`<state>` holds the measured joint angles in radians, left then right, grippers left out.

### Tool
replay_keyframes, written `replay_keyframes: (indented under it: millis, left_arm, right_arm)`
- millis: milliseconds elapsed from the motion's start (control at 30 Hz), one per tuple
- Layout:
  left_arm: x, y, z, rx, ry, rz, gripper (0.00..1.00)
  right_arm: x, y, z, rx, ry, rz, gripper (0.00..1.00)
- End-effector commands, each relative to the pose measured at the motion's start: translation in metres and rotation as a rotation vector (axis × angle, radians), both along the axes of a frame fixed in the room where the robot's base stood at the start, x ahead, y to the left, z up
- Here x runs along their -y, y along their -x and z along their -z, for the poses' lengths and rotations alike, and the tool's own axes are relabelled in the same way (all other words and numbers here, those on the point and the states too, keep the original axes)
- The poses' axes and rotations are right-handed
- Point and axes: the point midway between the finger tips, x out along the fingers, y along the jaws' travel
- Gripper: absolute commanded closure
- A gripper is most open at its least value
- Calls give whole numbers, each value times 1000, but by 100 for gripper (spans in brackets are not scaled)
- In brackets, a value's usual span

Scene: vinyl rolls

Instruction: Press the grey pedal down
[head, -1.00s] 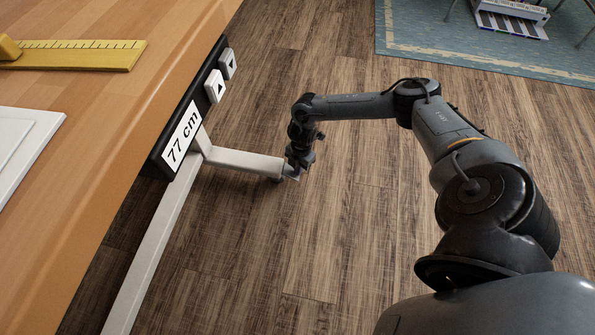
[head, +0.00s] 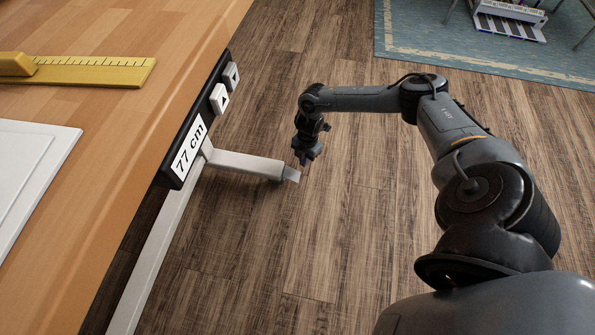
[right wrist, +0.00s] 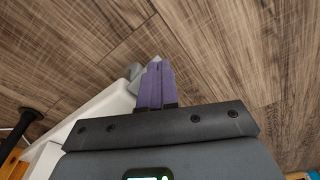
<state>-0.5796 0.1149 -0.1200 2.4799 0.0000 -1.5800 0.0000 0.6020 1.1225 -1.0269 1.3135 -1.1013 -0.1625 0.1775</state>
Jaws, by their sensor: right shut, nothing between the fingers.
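The small grey pedal (head: 291,174) sticks out from the end of the white table leg, just above the floor. My right gripper (head: 303,158) is shut and empty, pointing down close to the pedal, slightly up and right of it in the head view. In the right wrist view, the shut purple fingers (right wrist: 158,66) overlap the pedal (right wrist: 134,71) and partly hide it. I cannot tell whether they touch it. My left gripper is not in view.
The wooden tabletop (head: 150,110) fills the left, with a control panel reading 77 cm (head: 188,152) and two arrow buttons on its edge. The white leg foot (head: 245,164) runs low over the floor. Open wooden floor (head: 350,230) lies right of the pedal; a blue rug (head: 430,45) is behind.

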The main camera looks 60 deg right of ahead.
Motion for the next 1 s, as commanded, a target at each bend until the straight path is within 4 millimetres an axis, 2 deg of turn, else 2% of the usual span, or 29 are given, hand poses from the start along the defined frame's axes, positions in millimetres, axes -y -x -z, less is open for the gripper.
replay_keyframes:
  millis: [33, 100, 400, 600, 1000]
  left_arm:
    - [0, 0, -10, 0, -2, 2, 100]
    - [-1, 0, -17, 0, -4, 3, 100]
    - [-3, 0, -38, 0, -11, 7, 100]
    - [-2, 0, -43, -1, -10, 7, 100]
    - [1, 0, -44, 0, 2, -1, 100]
  right_arm:
    - [2, 0, -15, 2, 1, 1, 100]
    - [3, 0, -27, 3, 1, 1, 100]
    - [8, 1, -72, 2, 1, 1, 100]
    - [9, 1, -85, 2, 0, 1, 100]
    - [10, 1, -87, 2, 1, 2, 100]
